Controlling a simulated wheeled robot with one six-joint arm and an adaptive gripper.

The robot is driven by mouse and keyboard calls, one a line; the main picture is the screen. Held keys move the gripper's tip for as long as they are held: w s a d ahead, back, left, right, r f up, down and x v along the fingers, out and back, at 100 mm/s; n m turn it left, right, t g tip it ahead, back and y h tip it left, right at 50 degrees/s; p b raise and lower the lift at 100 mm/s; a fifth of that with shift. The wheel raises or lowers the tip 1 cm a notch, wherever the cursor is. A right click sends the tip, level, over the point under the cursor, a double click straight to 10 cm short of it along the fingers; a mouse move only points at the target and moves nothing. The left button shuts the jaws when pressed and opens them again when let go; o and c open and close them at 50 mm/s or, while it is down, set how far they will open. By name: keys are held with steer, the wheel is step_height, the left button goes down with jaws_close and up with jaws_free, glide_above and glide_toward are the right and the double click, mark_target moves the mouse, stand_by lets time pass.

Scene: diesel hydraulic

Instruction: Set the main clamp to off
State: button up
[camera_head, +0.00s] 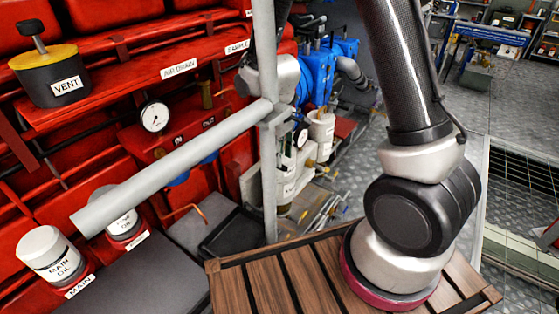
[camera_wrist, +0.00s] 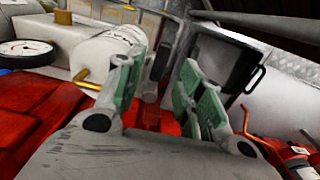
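I cannot pick out the main clamp with certainty in either view. In the head view a MAIN label (camera_head: 80,287) sits below a white MAIN OIL canister (camera_head: 49,252) at the lower left. My gripper (camera_wrist: 165,65) shows in the wrist view with its two green-padded fingers apart and nothing visibly held between them. A white cylinder (camera_wrist: 98,58) with a brass stem is just left of the fingers, and I cannot tell if they touch it. In the head view my wrist is partly behind the upright pole, and the fingers are not clear there.
A grey upright pole (camera_head: 265,180) and a sloping grey rail (camera_head: 170,168) cross in front of the red machine (camera_head: 100,140). A VENT pot (camera_head: 52,75), a gauge (camera_head: 155,116) and blue valves (camera_head: 315,80) are nearby.

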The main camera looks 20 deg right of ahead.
steer(key=shift+f, duration=1.55)
jaws_close()
